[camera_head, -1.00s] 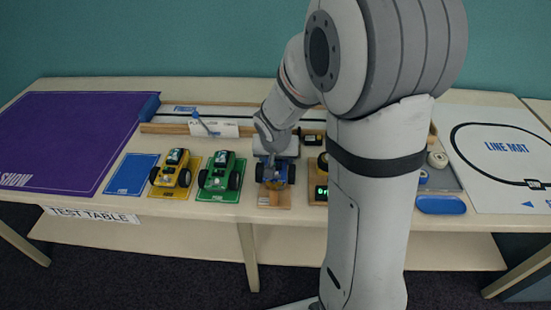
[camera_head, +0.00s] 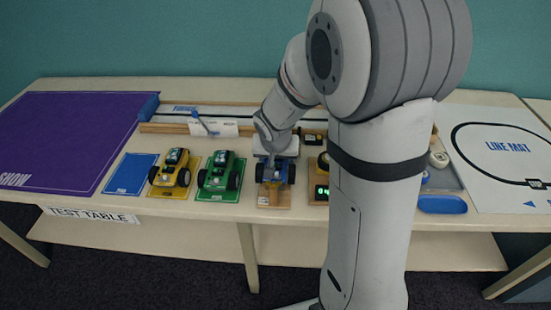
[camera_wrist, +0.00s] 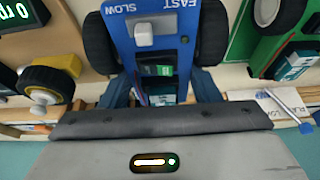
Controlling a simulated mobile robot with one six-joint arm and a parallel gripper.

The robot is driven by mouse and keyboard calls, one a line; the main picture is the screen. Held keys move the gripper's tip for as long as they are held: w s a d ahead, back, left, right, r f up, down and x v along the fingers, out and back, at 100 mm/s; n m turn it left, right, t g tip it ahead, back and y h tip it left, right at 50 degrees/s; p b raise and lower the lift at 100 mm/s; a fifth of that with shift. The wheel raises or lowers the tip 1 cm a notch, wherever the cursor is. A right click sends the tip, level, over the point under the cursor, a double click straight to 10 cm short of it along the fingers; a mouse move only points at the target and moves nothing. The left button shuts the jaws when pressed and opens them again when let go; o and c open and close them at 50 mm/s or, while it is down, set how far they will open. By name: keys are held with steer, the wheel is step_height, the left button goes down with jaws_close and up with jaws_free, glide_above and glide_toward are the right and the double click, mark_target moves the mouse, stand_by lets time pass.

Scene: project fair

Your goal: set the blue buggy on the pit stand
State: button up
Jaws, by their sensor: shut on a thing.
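The blue buggy (camera_head: 275,170) with black wheels is over the wooden pit stand (camera_head: 273,201) near the table's front edge. My gripper (camera_head: 273,156) points down at it and is shut on its body. In the wrist view, the buggy (camera_wrist: 120,38) shows a FAST/SLOW panel and a pale switch, with the blue fingers of my gripper (camera_wrist: 160,88) on either side of its body. The buggy looks about level. I cannot tell whether its underside touches the stand, and my gripper hides its rear part.
A green buggy (camera_head: 217,173) on a green mat and a yellow buggy (camera_head: 171,169) on a yellow mat stand to the left. An empty blue mat (camera_head: 130,174) lies beyond them. A box with a green readout (camera_head: 321,192) is close on the right. A walled track runs behind.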

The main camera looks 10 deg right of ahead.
steer(key=shift+b, duration=0.3)
stand_by(0.5)
steer(key=o, duration=0.9)
steer(key=p+v, duration=0.1)
steer(key=v, duration=0.5)
steer(key=shift+s+r, duration=0.1)
steer(key=shift+r, duration=0.1)
steer(key=shift+p+v, duration=0.3)
steer(key=shift+v, duration=0.7)
steer(key=s+r+n+p, duration=0.1)
steer(key=s+r+p, duration=0.1)
steer(key=s+r, duration=0.2)
steer(key=s+r+n+g+y+p, duration=0.1)
steer(key=s+r+p, duration=0.2)
steer(key=s, duration=0.5)
steer(key=s+d+r+n+p, duration=0.1)
steer(key=s+r+p, duration=0.2)
steer(key=s+r, duration=0.2)
steer(key=shift+s+r+n+g, duration=0.2)
steer(key=shift+s+n+g, duration=0.1)
steer(key=shift+s, duration=0.2)
